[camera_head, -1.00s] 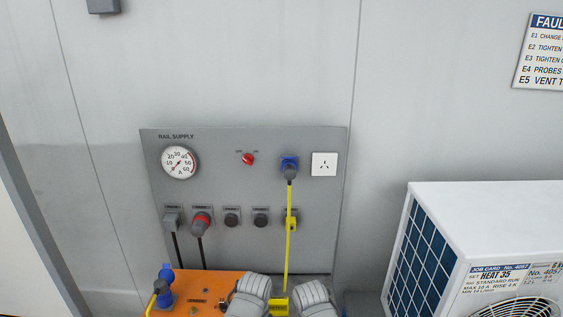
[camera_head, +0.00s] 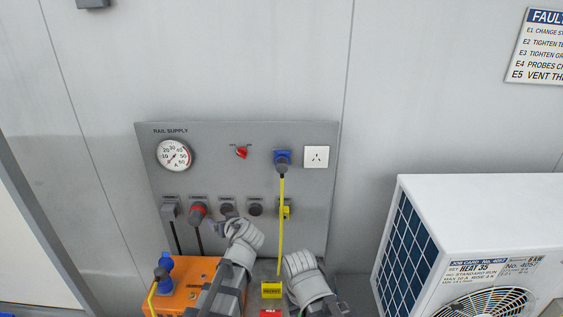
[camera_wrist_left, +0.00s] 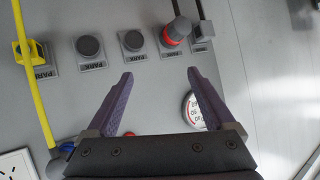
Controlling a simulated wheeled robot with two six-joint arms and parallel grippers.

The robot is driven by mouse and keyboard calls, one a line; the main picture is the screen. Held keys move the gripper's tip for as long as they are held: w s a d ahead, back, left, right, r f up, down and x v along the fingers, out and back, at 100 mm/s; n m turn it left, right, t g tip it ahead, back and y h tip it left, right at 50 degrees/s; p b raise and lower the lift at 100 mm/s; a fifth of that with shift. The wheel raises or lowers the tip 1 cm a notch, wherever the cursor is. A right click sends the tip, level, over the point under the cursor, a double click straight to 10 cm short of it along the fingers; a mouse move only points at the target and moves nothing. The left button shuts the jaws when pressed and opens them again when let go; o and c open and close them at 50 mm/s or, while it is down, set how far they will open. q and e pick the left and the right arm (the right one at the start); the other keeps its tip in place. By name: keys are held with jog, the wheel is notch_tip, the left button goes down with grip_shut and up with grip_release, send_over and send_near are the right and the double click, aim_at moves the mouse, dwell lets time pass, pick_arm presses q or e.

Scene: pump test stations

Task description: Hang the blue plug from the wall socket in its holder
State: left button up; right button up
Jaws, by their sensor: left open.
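The blue plug (camera_head: 282,164) sits in the wall socket at the upper right of the grey rail supply panel (camera_head: 215,250). Its yellow cord (camera_head: 281,225) hangs straight down. A yellow holder-like piece (camera_head: 286,210) is below, beside the cord; it also shows in the left wrist view (camera_wrist_left: 30,52). My left gripper (camera_head: 224,225) is open and empty, in front of the lower panel, left of the plug and cord. In the left wrist view its fingers (camera_wrist_left: 160,76) have nothing between them. My right gripper (camera_head: 298,264) is low, near the cord; its fingers are hidden.
Round dark holders (camera_head: 255,207), a red plug (camera_head: 197,212) and a grey plug (camera_head: 169,211) line the lower panel. A red knob (camera_head: 241,152) and gauge (camera_head: 173,155) are above. An orange box (camera_head: 190,278) stands below; a white unit (camera_head: 470,215) stands at right.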

pick_arm(q)
jog(key=w+d+r+m+t+h, duration=0.1)
jog(key=w+d+r+t+h, duration=0.1)
jog(key=w+d+r+t, duration=0.55)
jog(key=m+h, duration=0.3)
jog(key=h, duration=0.1)
send_near(282, 169)
jog(key=w, duration=0.4)
jog(key=shift+s+r, duration=0.1)
jog(key=shift+w, duration=4.55)
grip_shut()
